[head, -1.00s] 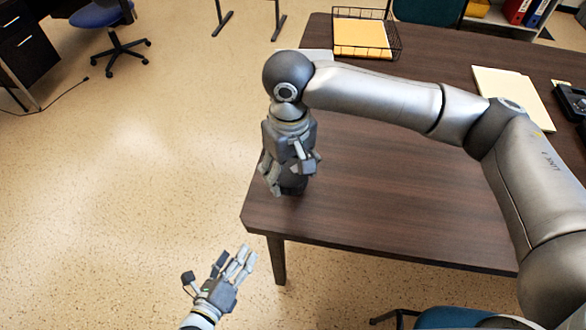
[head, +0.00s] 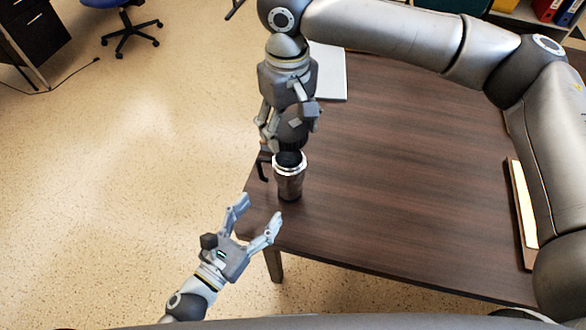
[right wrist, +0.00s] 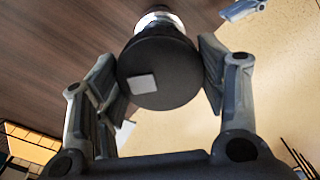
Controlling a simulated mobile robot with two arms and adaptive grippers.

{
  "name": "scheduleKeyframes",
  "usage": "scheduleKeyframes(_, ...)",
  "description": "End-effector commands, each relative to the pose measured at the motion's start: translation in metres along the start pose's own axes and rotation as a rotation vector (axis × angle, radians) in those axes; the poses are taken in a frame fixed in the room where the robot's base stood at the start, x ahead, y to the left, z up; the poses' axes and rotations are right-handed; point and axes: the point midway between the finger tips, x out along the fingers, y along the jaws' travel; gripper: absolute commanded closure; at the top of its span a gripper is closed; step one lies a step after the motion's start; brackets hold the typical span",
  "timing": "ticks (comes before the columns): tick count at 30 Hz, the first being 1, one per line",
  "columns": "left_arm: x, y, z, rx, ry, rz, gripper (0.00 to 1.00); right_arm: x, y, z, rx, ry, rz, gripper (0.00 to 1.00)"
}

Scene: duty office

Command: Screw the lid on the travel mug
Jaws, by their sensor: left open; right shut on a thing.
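The travel mug (head: 289,182) stands upright near the table's left corner, with a shiny metal rim and a dark open mouth. My right gripper (head: 290,138) is above it, pointing down, shut on the dark round lid (right wrist: 160,82). In the right wrist view the lid lies between the fingers, with a pale square on top, and the mug's shiny rim (right wrist: 160,18) shows beyond it. I cannot tell the exact gap between lid and mug. My left gripper (head: 258,211) is open and empty, left of and nearer than the mug, by the table edge.
The dark wooden table (head: 410,170) is mostly clear right of the mug. A pale flat item (head: 329,72) lies behind my right gripper. Paper on a dark board (head: 523,205) lies at the right. A dark hooked piece (head: 262,168) shows beside the mug.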

Motion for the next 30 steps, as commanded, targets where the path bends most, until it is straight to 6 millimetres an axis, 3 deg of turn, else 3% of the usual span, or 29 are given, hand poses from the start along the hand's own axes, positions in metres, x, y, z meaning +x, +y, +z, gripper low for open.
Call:
scheduleKeyframes(14,0.004,-0.001,0.002,0.016,-0.004,-0.004,0.36,-0.001,-0.001,0.0,-0.002,-0.001,0.0,0.55)
scheduleKeyframes(30,0.081,-0.001,0.003,0.017,-0.006,-0.004,0.36,-0.001,0.0,0.0,-0.002,-0.001,0.0,0.55)
